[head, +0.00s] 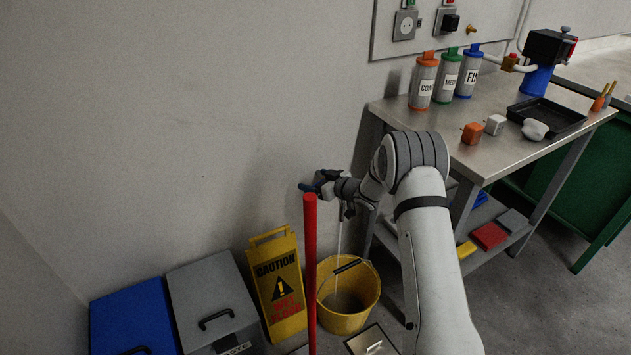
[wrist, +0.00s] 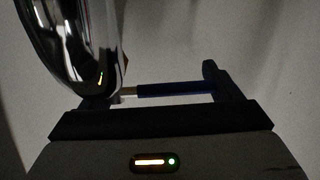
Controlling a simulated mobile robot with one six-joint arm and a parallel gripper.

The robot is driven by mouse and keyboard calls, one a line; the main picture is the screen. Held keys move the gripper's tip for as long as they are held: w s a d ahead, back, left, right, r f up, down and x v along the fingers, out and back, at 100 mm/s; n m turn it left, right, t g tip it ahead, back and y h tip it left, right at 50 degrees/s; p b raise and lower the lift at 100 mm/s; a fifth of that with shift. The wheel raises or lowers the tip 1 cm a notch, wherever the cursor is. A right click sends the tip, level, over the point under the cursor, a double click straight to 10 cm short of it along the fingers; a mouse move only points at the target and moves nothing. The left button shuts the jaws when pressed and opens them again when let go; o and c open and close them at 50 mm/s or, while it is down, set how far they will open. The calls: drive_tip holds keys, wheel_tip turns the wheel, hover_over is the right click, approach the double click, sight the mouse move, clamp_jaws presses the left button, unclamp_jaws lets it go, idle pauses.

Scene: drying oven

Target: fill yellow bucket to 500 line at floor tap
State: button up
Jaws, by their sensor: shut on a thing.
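The yellow bucket (head: 368,293) stands upright on the floor by the wall, its black-gripped handle (head: 347,265) lying across the mouth. A thin pale stream (head: 339,236) falls into it from the tap. The water level and the 500 line cannot be made out. My gripper (head: 321,184) is at the tap, above the bucket. In the wrist view, chrome tap metal (wrist: 73,40) fills the upper left, and a blue-sleeved lever (wrist: 175,90) crosses in front of the dark palm. My gripper is shut on what looks like this tap lever.
A red pole (head: 310,270) stands in front of the tap and bucket. A yellow caution sign (head: 276,285), grey bin (head: 212,300) and blue bin (head: 133,315) stand left. A steel workbench (head: 490,110) with canisters and a black tray (head: 546,117) is right.

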drive_tip(key=m+t+h+b, duration=0.2)
drive_tip(key=b, duration=0.1)
drive_tip(key=m+h+b, duration=0.1)
drive_tip(key=b, duration=0.1)
drive_tip(key=shift+w+a+f+t, duration=0.3)
drive_tip(key=shift+w+t, duration=0.1)
drive_tip(key=o, duration=0.8)
drive_tip(key=shift+o, duration=0.2)
drive_tip(key=shift+w+r, duration=0.1)
drive_tip(key=shift+r, duration=0.05)
